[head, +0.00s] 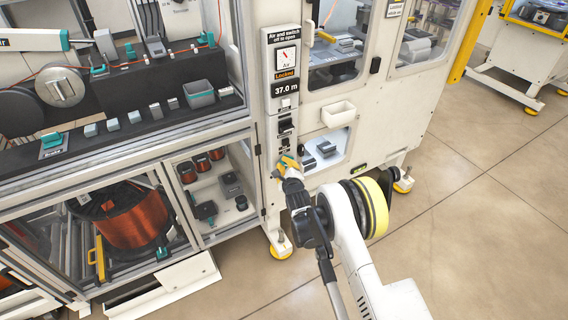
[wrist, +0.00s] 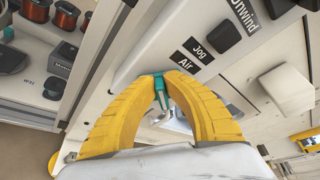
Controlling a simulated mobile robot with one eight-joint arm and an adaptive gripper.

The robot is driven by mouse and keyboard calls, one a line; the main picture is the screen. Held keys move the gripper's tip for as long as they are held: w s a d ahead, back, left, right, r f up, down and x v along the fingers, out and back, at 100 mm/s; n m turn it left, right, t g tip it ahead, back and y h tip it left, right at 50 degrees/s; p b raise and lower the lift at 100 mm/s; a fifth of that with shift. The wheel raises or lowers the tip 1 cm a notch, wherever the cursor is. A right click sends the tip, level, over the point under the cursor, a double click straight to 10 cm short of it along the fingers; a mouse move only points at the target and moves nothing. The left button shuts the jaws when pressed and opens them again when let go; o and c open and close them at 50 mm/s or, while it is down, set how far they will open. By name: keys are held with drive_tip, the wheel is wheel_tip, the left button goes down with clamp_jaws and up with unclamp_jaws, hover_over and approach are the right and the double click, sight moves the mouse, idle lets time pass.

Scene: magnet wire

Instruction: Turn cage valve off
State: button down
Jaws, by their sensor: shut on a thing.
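My gripper (head: 287,166) is at the lower part of the white control post. In the wrist view its two yellow fingers (wrist: 161,80) close around a small teal valve handle (wrist: 160,88) next to a black "Air" label (wrist: 188,62). A bit of bare metal shows just below the handle, between the fingers. The fingers hide most of the valve, so its exact turn angle cannot be told. Higher on the post are a round air gauge (head: 286,57) and a "Locked" sign (head: 286,74).
A "Jog" label (wrist: 200,49) and a black "Unwind" knob (wrist: 224,34) sit close to my fingers. A white bin (head: 338,113) juts from the panel to the right. A copper spool (head: 132,217) stands in the lower left cabinet. The floor at right is clear.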

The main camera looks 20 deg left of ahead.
idle(0.4)
drive_tip(key=c, duration=1.5)
unclamp_jaws()
drive_tip(key=v, duration=0.7)
drive_tip(key=shift+s+d, duration=0.1)
drive_tip(key=shift+s, duration=0.2)
